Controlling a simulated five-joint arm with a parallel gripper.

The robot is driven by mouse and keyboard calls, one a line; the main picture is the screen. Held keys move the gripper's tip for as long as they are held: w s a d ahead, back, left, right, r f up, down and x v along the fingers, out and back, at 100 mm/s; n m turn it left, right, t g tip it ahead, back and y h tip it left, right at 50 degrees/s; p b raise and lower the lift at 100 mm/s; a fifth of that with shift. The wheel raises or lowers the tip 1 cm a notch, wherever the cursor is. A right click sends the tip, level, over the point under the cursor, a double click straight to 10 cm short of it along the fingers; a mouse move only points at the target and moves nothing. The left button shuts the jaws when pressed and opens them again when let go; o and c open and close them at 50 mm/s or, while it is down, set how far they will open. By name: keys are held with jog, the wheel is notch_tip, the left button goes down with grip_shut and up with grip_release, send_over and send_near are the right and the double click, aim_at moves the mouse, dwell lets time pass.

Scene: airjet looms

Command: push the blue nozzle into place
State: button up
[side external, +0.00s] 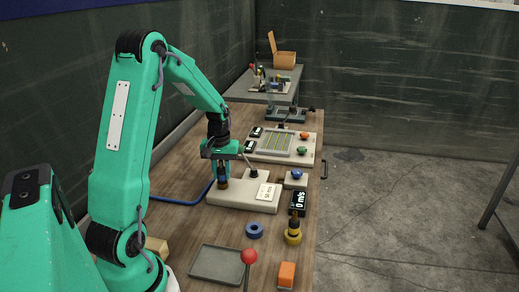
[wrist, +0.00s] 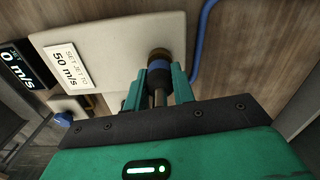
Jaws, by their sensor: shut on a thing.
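The blue nozzle (wrist: 158,74) is dark with a blue band and a brownish end. In the wrist view it is between the two green fingers of my gripper (wrist: 160,82), which is shut on it. The nozzle's far end meets the left part of the pale base plate (wrist: 110,47); I cannot tell how deep it sits. In the side external view my gripper (side external: 222,180) points down over the plate (side external: 232,198), and the nozzle's dark lower part shows below the fingers. A blue hose (wrist: 203,35) runs beside the plate.
A "SET JET TO 50 m/s" card (wrist: 66,66) lies on the plate. A display (side external: 298,203) reads 0 m/s.

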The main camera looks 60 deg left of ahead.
aim_at(221, 161)
jog(key=shift+f, duration=0.1)
jog(key=o, duration=1.1)
jog(key=shift+r, duration=3.9)
